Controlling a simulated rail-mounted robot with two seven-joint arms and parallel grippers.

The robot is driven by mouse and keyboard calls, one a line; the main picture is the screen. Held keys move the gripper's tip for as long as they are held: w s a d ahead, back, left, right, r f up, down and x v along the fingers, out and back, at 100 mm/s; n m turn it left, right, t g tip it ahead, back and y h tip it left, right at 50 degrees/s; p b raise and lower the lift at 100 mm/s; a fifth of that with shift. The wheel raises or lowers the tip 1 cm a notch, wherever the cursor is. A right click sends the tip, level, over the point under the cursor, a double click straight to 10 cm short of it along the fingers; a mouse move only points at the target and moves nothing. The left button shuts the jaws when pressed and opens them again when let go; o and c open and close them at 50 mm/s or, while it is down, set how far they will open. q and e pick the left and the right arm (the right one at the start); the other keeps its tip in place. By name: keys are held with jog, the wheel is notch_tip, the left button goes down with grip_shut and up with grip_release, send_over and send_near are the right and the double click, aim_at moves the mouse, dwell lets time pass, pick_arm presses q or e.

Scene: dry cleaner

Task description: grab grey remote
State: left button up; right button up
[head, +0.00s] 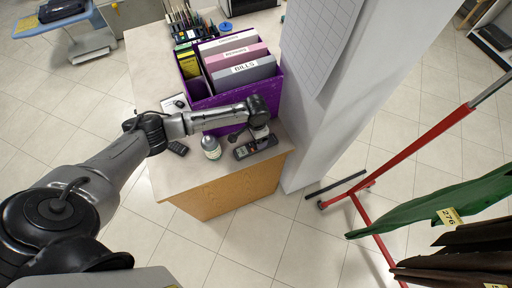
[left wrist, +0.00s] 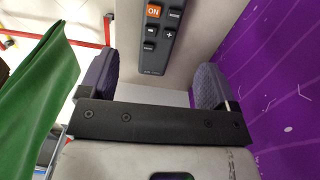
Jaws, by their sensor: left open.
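The grey remote (head: 257,147), dark with an orange button, lies on the counter near its front right corner. In the left wrist view the remote (left wrist: 156,40) shows ahead of my left gripper, lined up with the gap between its fingers. My left gripper (head: 260,133) is over the counter, just behind and close above the remote. In the wrist view its two fingers (left wrist: 155,78) are apart with nothing between them. Whether a finger touches the remote cannot be told. My right gripper is in neither view.
A purple file box (head: 279,100) with folders stands close behind the gripper. A white pillar (head: 325,110) borders the counter's right. A red rail (head: 410,145) with garments stands at right.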

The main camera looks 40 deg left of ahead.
aim_at(244, 151)
pick_arm(q)
jog(key=shift+s+f+b, duration=0.1)
jog(key=shift+f+b, duration=0.5)
jog(key=shift+f, duration=3.65)
jog(key=c, duration=1.1)
